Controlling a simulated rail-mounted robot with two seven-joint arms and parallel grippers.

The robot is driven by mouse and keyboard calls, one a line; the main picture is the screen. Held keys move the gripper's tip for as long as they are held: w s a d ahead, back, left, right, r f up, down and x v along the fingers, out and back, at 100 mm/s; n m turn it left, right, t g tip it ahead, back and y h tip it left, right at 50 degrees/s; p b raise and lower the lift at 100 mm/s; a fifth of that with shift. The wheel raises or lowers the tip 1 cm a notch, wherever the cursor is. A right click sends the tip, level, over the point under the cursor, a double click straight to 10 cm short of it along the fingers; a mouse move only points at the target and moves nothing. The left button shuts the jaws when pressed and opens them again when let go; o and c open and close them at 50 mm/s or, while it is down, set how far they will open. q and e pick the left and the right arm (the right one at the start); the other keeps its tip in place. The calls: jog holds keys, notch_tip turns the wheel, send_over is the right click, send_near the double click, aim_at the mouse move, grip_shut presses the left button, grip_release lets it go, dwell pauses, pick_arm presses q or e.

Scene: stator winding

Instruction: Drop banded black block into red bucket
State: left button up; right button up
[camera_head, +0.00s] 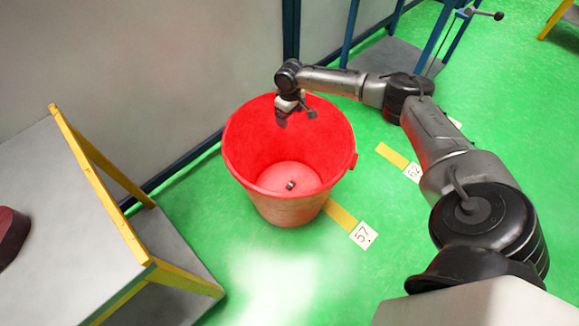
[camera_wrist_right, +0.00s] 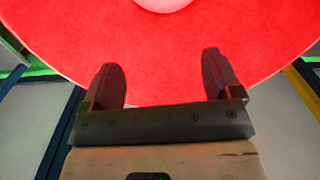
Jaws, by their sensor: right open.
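The red bucket (camera_head: 251,147) stands upright on the green floor, its open top facing up. It also fills the upper part of the right wrist view (camera_wrist_right: 160,60). A small dark banded block (camera_head: 290,186) lies on the bottom inside the bucket. My right gripper (camera_head: 281,121) is at the far rim of the bucket, pointing down into it. In the right wrist view its two fingers (camera_wrist_right: 163,80) are apart with nothing between them. My left gripper is not in view.
A grey-topped table with yellow edges (camera_head: 84,215) stands at the left, with a dark red object (camera_head: 10,236) on it. A grey wall panel (camera_head: 180,60) is behind the bucket. Yellow floor marks with number cards (camera_head: 364,235) lie right of the bucket.

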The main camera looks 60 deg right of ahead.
notch_tip(320, 180, up, 12)
jog(key=p, duration=0.5)
jog(key=shift+f, duration=0.1)
dwell(0.5)
